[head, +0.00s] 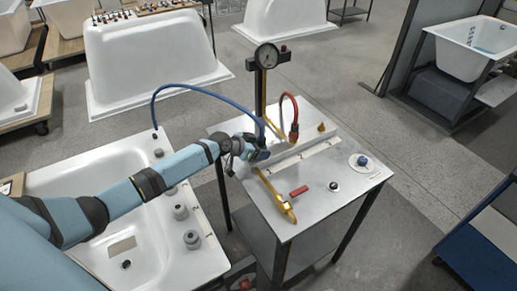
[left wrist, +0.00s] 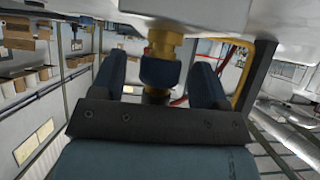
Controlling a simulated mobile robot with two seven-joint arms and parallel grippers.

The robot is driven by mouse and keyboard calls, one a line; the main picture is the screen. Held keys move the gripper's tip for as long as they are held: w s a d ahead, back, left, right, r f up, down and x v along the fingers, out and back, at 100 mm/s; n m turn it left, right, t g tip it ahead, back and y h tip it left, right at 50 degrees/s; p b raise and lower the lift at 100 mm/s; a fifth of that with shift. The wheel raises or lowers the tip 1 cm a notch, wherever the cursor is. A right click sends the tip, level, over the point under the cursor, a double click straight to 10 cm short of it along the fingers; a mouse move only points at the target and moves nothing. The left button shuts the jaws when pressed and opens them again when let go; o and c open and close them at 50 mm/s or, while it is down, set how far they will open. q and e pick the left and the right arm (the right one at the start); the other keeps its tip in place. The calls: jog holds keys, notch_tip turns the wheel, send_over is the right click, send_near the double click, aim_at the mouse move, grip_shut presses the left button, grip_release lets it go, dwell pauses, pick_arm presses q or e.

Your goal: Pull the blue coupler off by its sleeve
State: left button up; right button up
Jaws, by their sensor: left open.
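In the head view my left gripper (head: 256,152) is at the left edge of the steel bench, beside the gauge post. The blue hose (head: 205,92) arches from the tub rim to the gripper. There the coupler is largely hidden by the gripper. My right gripper is not in view.
The steel bench (head: 330,210) carries a gauge (head: 267,56) on a post, a red hose (head: 283,98), a yellow lever (head: 286,210), a red bar (head: 299,191) and a blue knob (head: 363,160). A white tub (head: 110,185) lies under my left arm.

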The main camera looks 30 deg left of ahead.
aim_at(259, 139)
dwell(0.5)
pick_arm(q)
jog(key=shift+c, duration=0.5)
jog(key=c, duration=1)
jog(key=shift+o, duration=0.2)
jog(key=shift+r, duration=0.4)
grip_shut()
jog(key=shift+r+p, duration=0.45)
jog(key=shift+r, duration=0.1)
jog(key=shift+r+p, duration=0.35)
jog(key=shift+r, duration=0.5)
